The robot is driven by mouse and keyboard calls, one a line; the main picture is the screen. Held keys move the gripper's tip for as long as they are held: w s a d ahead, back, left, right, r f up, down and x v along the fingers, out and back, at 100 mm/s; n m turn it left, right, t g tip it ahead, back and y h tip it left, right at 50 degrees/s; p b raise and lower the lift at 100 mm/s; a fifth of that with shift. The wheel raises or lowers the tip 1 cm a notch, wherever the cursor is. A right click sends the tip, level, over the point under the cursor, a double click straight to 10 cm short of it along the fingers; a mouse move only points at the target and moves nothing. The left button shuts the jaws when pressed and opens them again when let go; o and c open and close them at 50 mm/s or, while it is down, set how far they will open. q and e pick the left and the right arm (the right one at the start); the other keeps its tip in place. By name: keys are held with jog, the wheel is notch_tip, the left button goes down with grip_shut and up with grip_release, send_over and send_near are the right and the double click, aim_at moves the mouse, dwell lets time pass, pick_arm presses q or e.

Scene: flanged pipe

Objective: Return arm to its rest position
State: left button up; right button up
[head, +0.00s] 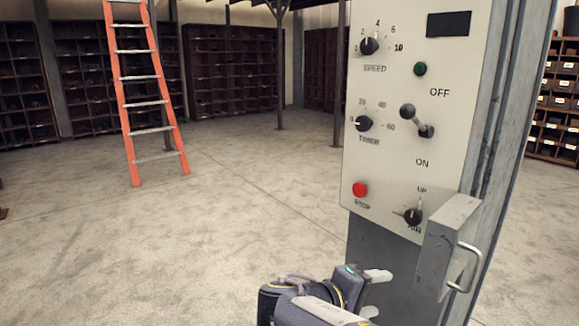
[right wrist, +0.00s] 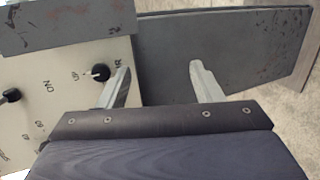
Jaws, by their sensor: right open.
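My right gripper (head: 374,292) is low in the head view, in front of the lower part of the control panel's grey post. Its two pale fingers are spread apart and empty. In the right wrist view the open fingers (right wrist: 160,82) show with the panel (right wrist: 60,110) on the left and a dark grey metal surface between and beyond them. The left finger overlaps the panel's edge near the UP knob (right wrist: 97,73); I cannot tell if it touches. My left gripper is not in view.
The upright control panel (head: 400,110) carries knobs, a lever switch (head: 416,121) and a red stop button (head: 360,189). A grey box with a handle (head: 447,245) juts from its lower right. An orange ladder (head: 118,75) and shelves (head: 225,65) stand behind. The floor (head: 180,240) on the left is clear.

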jog(key=s+d+f+m+g+y, duration=0.1)
jog(key=s+d+f+g+y, duration=0.35)
jog(key=d+f, duration=0.3)
jog(key=s+f+m+g+y, duration=0.1)
jog(key=s+f+m+y, duration=0.3)
jog(key=s+y, duration=0.6)
jog(key=s+a+r+m+t+y, duration=0.15)
jog(key=s+m+t, duration=0.25)
jog(key=s, duration=0.4)
notch_tip(320, 180, up, 17)
jog(key=p, duration=1.7)
jog(key=shift+w+a+r+n, duration=0.2)
jog(key=shift+a+n, duration=0.1)
jog(key=shift+a, duration=0.05)
